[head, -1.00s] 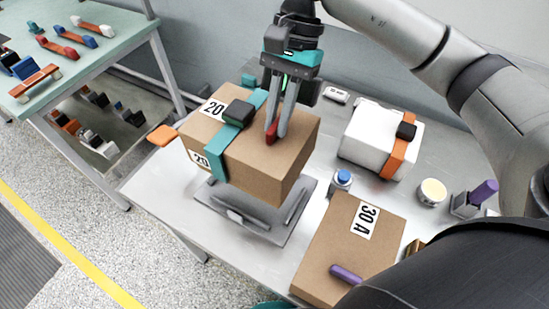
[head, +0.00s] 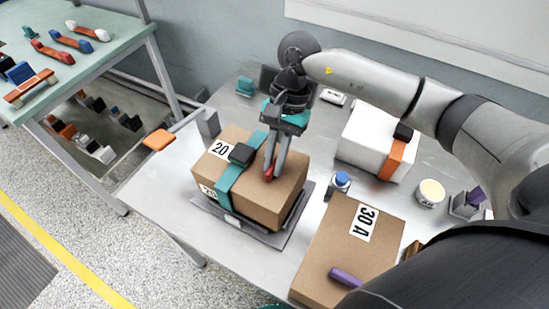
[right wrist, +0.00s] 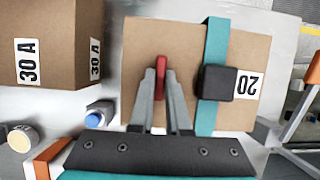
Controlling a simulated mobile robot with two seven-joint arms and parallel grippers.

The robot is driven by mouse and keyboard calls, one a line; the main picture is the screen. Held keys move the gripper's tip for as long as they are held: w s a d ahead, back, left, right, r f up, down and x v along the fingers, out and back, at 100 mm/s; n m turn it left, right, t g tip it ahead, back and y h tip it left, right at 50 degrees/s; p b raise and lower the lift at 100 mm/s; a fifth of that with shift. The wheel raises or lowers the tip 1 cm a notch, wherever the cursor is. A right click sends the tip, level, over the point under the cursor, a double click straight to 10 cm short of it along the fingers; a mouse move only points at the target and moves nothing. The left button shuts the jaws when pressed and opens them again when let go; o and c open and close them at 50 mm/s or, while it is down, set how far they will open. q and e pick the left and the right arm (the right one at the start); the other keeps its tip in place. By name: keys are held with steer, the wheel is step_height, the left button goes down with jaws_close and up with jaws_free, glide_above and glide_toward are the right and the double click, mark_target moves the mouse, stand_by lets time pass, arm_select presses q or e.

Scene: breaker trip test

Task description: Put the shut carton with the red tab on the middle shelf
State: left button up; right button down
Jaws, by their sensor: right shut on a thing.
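The shut brown carton (head: 270,197) has a "20" label, a teal strap with a dark buckle and a red tab (head: 269,173) on top. It sits level on, or just above, a dark grey plate (head: 285,237) on the metal table; I cannot tell whether they touch. My right gripper (head: 272,168) points down from above, shut on the red tab. The right wrist view shows the tab (right wrist: 161,68) between the fingertips (right wrist: 161,82) and the carton top (right wrist: 140,50) behind. My left gripper is not in view. I cannot make out a middle shelf for certain.
A "30 A" carton (head: 335,238) with a purple tab stands at right front. Behind are a white box (head: 365,140) with an orange strap and a blue-topped button (head: 341,180). A green bench (head: 110,45) with coloured handles, and a lower shelf, stands left.

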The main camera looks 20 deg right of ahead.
steer(key=c, duration=1.3)
jaws_free()
steer(key=shift+f, duration=0.15)
steer(key=shift+c, duration=0.2)
steer(key=o, duration=0.5)
steer(key=shift+c, duration=0.2)
steer(key=shift+r, duration=0.2)
